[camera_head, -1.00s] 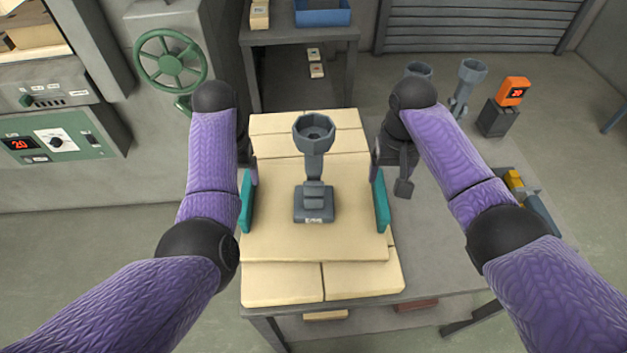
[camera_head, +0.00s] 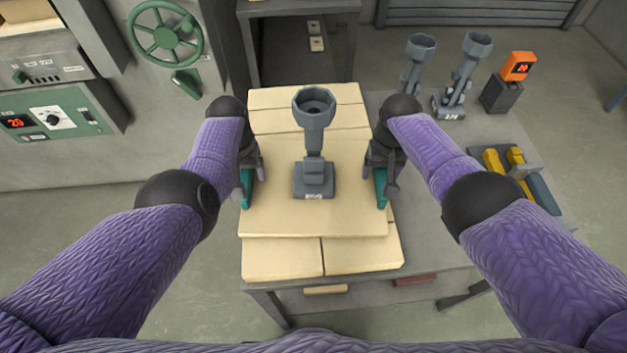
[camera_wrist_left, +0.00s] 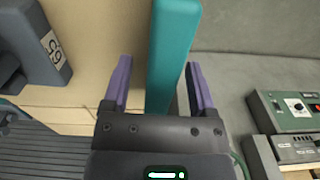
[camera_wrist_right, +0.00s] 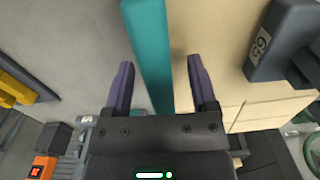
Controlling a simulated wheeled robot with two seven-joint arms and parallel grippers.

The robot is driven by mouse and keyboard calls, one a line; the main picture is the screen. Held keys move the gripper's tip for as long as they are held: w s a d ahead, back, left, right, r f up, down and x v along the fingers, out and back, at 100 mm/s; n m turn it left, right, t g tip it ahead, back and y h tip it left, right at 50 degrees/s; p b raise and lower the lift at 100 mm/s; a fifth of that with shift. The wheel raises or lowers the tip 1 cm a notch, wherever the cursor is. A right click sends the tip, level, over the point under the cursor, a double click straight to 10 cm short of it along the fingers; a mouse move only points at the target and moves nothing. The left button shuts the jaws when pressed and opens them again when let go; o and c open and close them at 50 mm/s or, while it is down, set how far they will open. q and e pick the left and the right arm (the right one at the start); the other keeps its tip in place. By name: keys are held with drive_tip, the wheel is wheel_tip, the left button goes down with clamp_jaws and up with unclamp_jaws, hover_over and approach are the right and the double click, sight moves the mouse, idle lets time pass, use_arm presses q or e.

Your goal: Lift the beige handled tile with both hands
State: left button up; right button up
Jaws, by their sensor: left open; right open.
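The beige tile (camera_head: 270,215) lies on a stack of beige bricks on the table, with a teal handle on each side. A grey funnel-topped stand (camera_head: 314,145) stands upright on the tile. My left gripper (camera_head: 252,174) is at the left teal handle (camera_head: 246,190); in the left wrist view its open fingers (camera_wrist_left: 158,85) straddle that handle (camera_wrist_left: 172,50). My right gripper (camera_head: 381,182) is at the right teal handle (camera_head: 380,190); in the right wrist view its open fingers (camera_wrist_right: 160,85) straddle that handle (camera_wrist_right: 150,45). Neither gripper is closed on its handle.
Beige bricks (camera_head: 285,260) lie under and around the tile. To the right stand two more grey stands (camera_head: 462,80), an orange display (camera_head: 517,66) and a tray with yellow blocks (camera_head: 505,160). A control panel (camera_head: 50,115) and green wheel (camera_head: 165,32) are at left.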

use_arm(q)
drive_tip(key=shift+f, duration=0.55)
use_arm(e)
drive_tip(key=shift+f, duration=0.55)
use_arm(q)
drive_tip(key=shift+s, duration=0.1)
clamp_jaws()
use_arm(e)
clamp_jaws()
use_arm(q)
drive_tip(key=shift+r, duration=0.1)
